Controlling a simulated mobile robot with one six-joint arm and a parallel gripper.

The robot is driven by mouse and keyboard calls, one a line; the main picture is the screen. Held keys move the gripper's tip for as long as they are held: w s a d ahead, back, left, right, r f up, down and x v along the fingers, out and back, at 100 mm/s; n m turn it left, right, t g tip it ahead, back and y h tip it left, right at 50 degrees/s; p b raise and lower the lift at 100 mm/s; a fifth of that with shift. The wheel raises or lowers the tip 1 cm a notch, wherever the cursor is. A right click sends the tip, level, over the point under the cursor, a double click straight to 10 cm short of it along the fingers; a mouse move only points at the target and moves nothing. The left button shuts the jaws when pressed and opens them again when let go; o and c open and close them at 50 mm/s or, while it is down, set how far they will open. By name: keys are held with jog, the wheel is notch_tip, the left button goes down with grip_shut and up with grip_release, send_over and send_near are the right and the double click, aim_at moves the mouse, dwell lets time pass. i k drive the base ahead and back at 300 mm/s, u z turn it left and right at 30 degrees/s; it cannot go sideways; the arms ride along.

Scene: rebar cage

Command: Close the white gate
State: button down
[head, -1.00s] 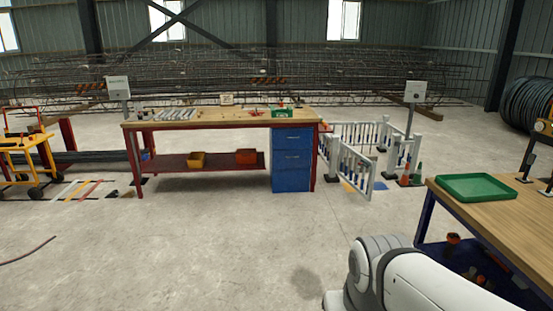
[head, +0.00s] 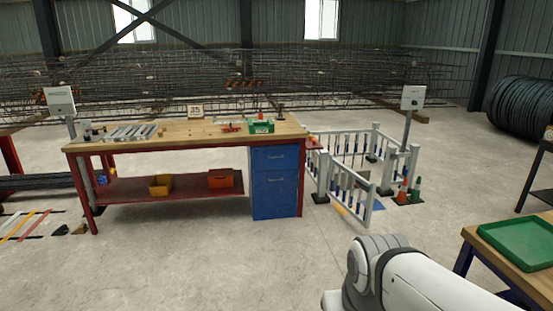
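The white gate (head: 346,197) is a low picket panel at the front of a small white fenced pen (head: 351,148), right of the long workbench. The gate stands open, swung out toward me from the post at its left end; its free end post (head: 369,206) is apart from the right-hand fence post (head: 388,171). My white arm shows at the bottom right, in front of the gate and well short of it. My gripper is outside the frame, so its state is hidden.
A long red-framed workbench (head: 200,136) with blue drawers (head: 275,184) stands left of the gate. Orange and green cones (head: 403,191) stand right of the pen. A wooden table with a green tray (head: 517,245) is at the right. The concrete floor before the gate is clear.

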aim_at(365, 221)
jog(key=z, duration=0.15)
jog(key=i, duration=1.6)
jog(key=z, duration=0.3)
jog(key=i, duration=1.65)
jog(key=z, duration=0.4)
jog(key=i, duration=0.95)
jog(key=z, duration=0.15)
